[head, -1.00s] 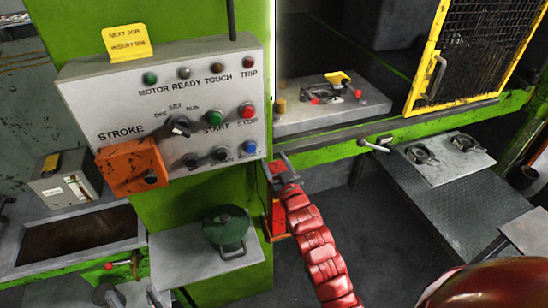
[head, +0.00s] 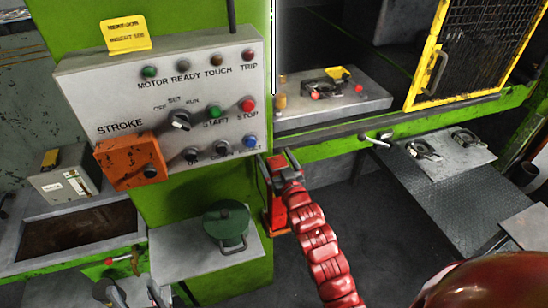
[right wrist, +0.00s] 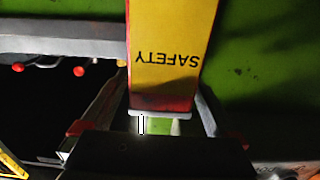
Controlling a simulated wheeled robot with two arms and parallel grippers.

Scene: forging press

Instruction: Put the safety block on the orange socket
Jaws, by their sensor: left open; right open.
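The safety block (right wrist: 172,55) is a yellow and red bar, with SAFETY upside down on it in the right wrist view. In the head view a red upright piece (head: 266,196), apparently this block, stands beside the green column on an orange foot (head: 277,226). I cannot tell whether that foot is the orange socket. My right gripper (head: 283,162) is open at the upper end of the red piece. In the right wrist view its fingers (right wrist: 158,115) lie either side of the block, apparently clear of it. My left gripper (head: 134,293) is open and empty at the bottom left, partly cut off.
A grey control panel (head: 90,95) with an orange box (head: 130,163) is on the green column. A green lidded pot (head: 226,226) stands on a grey shelf (head: 180,262). The press bed (head: 360,106) and a yellow mesh guard (head: 435,58) are to the right.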

